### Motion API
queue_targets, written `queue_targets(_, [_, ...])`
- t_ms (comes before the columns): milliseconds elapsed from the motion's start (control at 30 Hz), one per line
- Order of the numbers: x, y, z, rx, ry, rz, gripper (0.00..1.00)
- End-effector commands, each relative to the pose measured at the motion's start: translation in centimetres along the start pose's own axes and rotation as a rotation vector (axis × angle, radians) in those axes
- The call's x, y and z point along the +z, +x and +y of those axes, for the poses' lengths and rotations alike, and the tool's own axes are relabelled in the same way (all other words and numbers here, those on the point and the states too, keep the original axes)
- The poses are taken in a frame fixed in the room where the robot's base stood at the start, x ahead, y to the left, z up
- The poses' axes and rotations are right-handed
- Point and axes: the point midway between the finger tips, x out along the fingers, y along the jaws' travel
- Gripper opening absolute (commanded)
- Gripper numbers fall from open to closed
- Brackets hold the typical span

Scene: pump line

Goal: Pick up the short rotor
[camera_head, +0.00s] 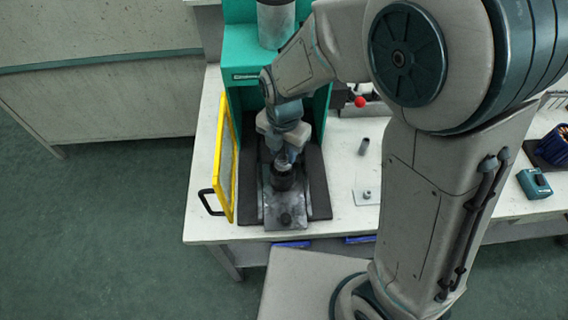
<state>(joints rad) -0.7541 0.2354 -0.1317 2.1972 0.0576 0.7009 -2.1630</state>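My gripper (285,158) reaches down inside the teal machine (240,62), through its open front. Its fingertips are at the top of a dark round part (283,180) that stands on a grey metal plate (286,217). The fingers are small and partly hidden, so I cannot tell whether they are open or shut, or whether they touch the part. I cannot tell for sure whether this dark part is the short rotor. A small dark grey cylinder (363,146) stands on the white table to the right of the machine.
A yellow-framed door (224,160) with a black handle stands open left of the machine. A thin pale plate with a small knob (366,194), a red ball (360,102), a teal device (534,183) and a dark bin (553,147) are to the right. The floor at left is clear.

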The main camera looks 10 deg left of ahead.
Motion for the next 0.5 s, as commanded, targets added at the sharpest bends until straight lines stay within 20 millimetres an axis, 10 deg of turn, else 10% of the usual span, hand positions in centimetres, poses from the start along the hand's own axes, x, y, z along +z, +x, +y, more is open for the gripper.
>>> queue_targets(167, [0.00,0.01,0.01,0.000,0.000,0.000,0.33])
queue_targets(300, [0.00,-0.01,0.01,0.000,0.000,0.000,0.00])
queue_targets(500, [0.03,-0.09,0.06,0.002,0.000,-0.001,0.00])
